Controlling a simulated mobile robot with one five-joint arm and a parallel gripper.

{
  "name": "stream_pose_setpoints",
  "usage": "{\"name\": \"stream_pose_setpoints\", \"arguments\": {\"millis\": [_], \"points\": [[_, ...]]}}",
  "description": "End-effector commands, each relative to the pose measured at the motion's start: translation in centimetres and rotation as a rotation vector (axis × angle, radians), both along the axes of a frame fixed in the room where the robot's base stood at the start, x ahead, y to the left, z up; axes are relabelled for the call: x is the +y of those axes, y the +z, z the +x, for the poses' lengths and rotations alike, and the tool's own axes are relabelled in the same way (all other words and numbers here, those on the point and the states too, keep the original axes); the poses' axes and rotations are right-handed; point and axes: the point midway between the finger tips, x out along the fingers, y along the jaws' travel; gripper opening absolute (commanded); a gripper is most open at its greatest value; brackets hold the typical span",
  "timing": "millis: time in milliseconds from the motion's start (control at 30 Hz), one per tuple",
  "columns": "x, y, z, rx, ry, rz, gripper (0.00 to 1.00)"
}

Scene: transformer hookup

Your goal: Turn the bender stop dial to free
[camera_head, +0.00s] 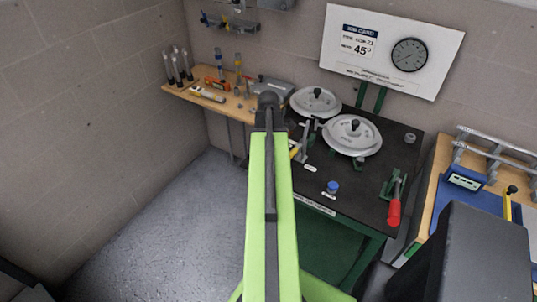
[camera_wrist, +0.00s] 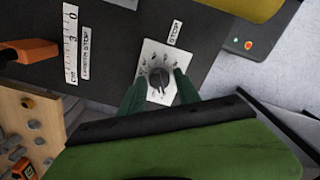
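The stop dial (camera_wrist: 157,83) is a dark knob on a white plate in the wrist view, with small marks around it and a "STOP" label beside the plate. The marks are too small to read, so I cannot tell its setting. My gripper (camera_wrist: 161,76) has two green fingers, one on each side of the knob, with the plate showing between them. I cannot tell whether they touch the knob. In the head view my light green arm reaches to the bench and hides the dial.
The dark bender bench (camera_head: 385,160) carries two round grey discs, a blue knob (camera_head: 333,187) and a red-handled clamp (camera_head: 394,205). A wooden tool shelf (camera_head: 232,110) is at the left. A job card board (camera_head: 390,50) reads 45°. A blue-topped table (camera_head: 470,200) stands right.

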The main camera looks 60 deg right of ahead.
Motion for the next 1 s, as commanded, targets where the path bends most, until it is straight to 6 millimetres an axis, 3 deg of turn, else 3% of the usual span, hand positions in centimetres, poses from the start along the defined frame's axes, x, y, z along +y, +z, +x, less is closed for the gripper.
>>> {"name": "stream_pose_setpoints", "arguments": {"millis": [100,367,533,667,1000], "points": [[0.0,0.0,0.0,-0.001,0.000,0.000,0.52],[-0.1,0.1,0.1,-0.002,-0.001,-0.002,0.52],[-0.1,1.2,0.1,-0.002,-0.001,-0.002,0.52],[-0.1,3.3,0.1,-0.002,-0.001,-0.002,0.52],[-0.1,11.1,0.1,-0.002,-0.001,-0.002,0.52]]}}
